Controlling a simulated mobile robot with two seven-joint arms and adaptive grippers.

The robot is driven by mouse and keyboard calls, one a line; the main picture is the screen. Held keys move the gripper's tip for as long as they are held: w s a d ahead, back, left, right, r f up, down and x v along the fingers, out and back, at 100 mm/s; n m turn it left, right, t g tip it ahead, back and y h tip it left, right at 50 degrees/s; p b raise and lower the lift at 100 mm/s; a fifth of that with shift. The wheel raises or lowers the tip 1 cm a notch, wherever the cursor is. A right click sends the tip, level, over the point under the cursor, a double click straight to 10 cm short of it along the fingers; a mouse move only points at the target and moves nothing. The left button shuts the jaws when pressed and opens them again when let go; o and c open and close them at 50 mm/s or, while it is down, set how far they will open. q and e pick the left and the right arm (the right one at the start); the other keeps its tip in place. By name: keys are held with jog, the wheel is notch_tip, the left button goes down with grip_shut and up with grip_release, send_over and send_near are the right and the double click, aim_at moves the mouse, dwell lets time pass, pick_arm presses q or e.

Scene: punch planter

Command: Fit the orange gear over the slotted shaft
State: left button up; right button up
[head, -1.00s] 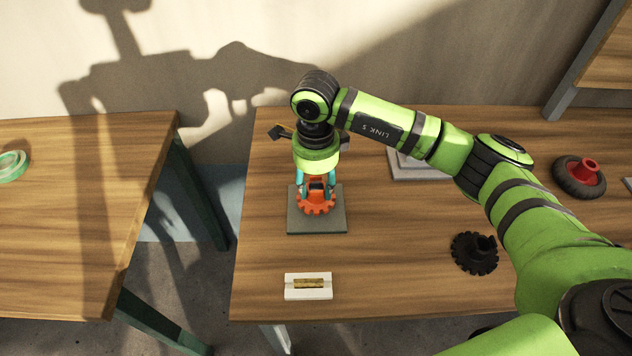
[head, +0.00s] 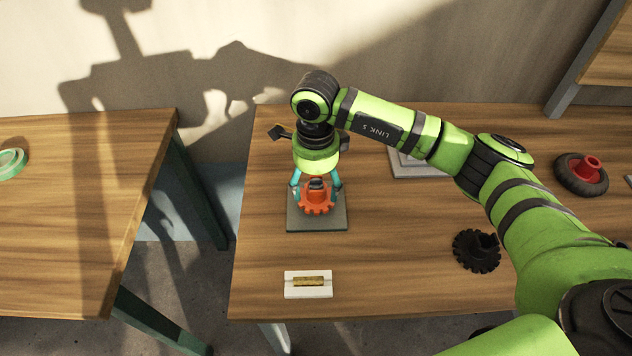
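The orange gear (head: 317,205) sits at the grey square base plate (head: 331,225) on the right-hand table. A dark shaft tip (head: 316,184) shows in the gear's middle, so the gear appears to be around the shaft; the slot and how far down the gear sits cannot be made out. My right gripper (head: 316,186) is just above the gear, pointing down, with its teal fingers spread to either side of the gear's hub, apart from it. My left gripper is not in view.
A white block with a brass pin (head: 309,282) lies near the front edge. A black gear (head: 476,251) and a black wheel with a red hub (head: 581,174) lie to the right. A grey plate (head: 414,166) is partly behind my arm. A green ring (head: 10,163) lies on the left table.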

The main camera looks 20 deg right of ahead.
jog(key=shift+f, duration=0.1)
notch_tip(320, 180, up, 12)
dwell(0.5)
